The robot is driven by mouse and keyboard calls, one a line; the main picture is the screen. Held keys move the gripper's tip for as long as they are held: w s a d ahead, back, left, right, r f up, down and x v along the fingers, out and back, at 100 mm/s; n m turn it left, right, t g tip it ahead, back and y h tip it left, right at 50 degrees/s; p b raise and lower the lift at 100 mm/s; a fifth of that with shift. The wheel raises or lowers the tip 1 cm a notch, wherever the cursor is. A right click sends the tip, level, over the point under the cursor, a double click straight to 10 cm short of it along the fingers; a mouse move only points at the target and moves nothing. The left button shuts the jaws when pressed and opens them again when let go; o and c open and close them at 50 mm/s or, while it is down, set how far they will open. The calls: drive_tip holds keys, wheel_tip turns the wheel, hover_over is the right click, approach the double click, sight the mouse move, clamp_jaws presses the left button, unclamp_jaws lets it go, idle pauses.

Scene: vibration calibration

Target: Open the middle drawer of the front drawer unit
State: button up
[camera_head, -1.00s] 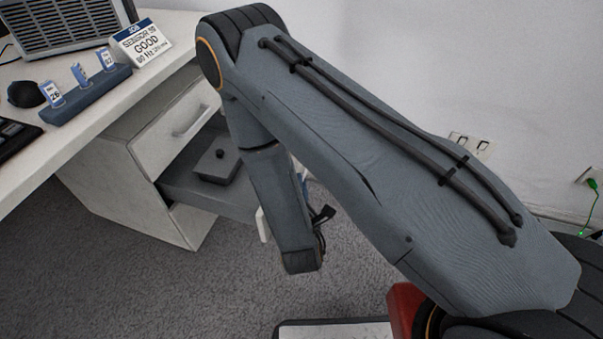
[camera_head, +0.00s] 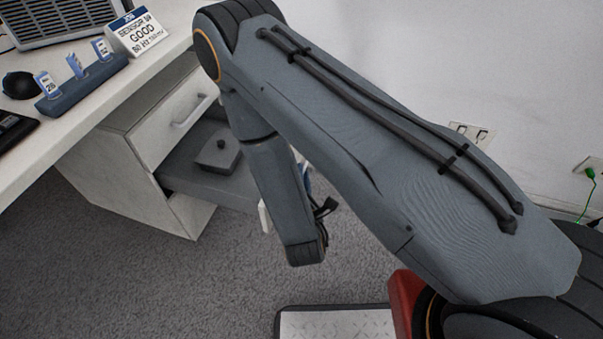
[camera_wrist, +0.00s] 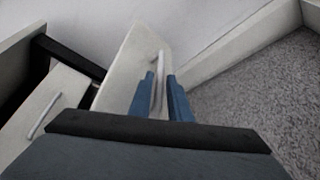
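The front drawer unit (camera_head: 135,185) stands under the white desk at the left of the head view. Its middle drawer (camera_head: 228,184) is pulled well out below the closed top drawer (camera_head: 165,125). In the wrist view the middle drawer's white front (camera_wrist: 128,72) carries an upright-looking pale handle (camera_wrist: 159,72). My gripper (camera_wrist: 161,82) has its two blue fingers close around this handle, one on each side. In the head view my arm hides the fingers and most of the drawer front.
A dark lidded box (camera_head: 218,154) with a knob lies in the open drawer. The desk (camera_head: 110,100) holds a sign (camera_head: 138,32) and a blue rack (camera_head: 82,88). A wall (camera_head: 400,60) is behind my arm. Carpet (camera_head: 120,285) is clear in front of the unit.

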drive_tip(key=p+v, duration=0.1)
drive_tip(key=v, duration=0.6)
drive_tip(key=shift+p, duration=0.3)
drive_tip(key=shift+s, duration=0.1)
